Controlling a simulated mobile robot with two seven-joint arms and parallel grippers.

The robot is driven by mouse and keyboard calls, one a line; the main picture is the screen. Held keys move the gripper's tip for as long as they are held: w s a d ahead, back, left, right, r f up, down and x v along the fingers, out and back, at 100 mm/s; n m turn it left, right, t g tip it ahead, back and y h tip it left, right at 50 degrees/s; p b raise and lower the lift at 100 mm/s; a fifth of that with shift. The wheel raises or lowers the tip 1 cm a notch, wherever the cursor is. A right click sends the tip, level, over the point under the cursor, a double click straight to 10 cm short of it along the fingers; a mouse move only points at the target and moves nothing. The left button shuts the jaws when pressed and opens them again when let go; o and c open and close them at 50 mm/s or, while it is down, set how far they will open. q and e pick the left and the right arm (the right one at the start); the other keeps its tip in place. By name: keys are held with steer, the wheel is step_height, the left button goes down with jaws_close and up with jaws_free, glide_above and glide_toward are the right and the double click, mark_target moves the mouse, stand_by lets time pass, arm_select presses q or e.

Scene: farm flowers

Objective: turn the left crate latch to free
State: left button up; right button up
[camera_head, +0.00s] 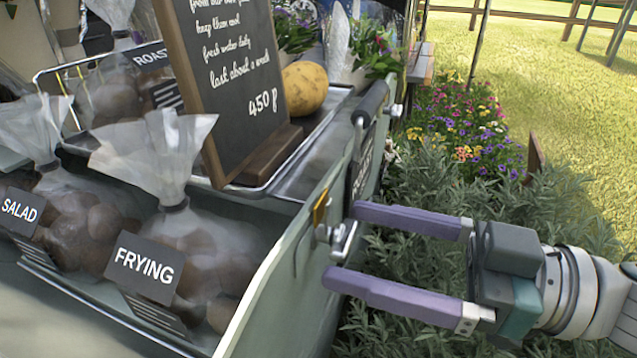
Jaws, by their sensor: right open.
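A small metal latch (340,236) sits on the outer wall of the green crate (303,255), beside a yellowish tab (320,207). A second metal fitting (394,110) shows farther along the same wall, past a black handle (370,103). My right gripper (339,245) comes in from the right with its two purple fingers apart. Its fingertips lie above and below the near latch in the picture, close to the wall; I cannot tell whether they touch it. My left gripper is not in view.
Clear bags of potatoes with dark labels, one reading FRYING (150,267), fill the crate side at left. A chalkboard sign (228,70) stands on a metal tray (332,105) with a yellow potato (304,88). Bushes and flowers (465,130) grow beyond the wall.

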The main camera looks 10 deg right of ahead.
steer(key=shift+w, duration=0.1)
steer(key=c, duration=1.4)
steer(key=shift+o, duration=0.2)
